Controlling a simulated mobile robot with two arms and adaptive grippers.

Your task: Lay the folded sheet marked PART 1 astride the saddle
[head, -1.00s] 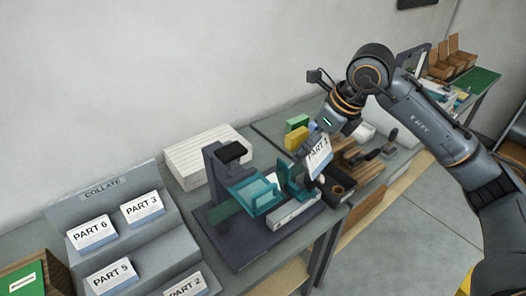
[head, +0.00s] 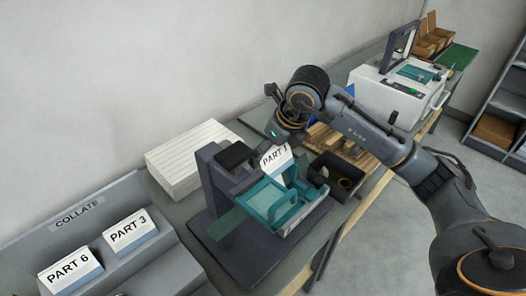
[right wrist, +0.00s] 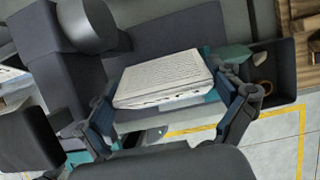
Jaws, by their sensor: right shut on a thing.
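My right gripper (head: 278,142) is shut on the folded sheet marked PART 1 (head: 275,158), a white card-like piece with black letters. In the right wrist view the sheet (right wrist: 163,78) sits between the two fingers of the gripper (right wrist: 170,112), its text-covered face up. The teal saddle (head: 272,203) is part of the dark grey stitching machine (head: 212,190). In the head view the sheet appears just behind and above the saddle's right part; I cannot tell whether they touch. My left gripper is not in view.
A grey COLLATE rack (head: 95,212) at left holds PART 6 (head: 70,270) and PART 3 (head: 130,232). A white ribbed block (head: 190,158) stands behind the machine. A dark open box (head: 335,178) is close on its right. A white machine (head: 395,92) stands farther right.

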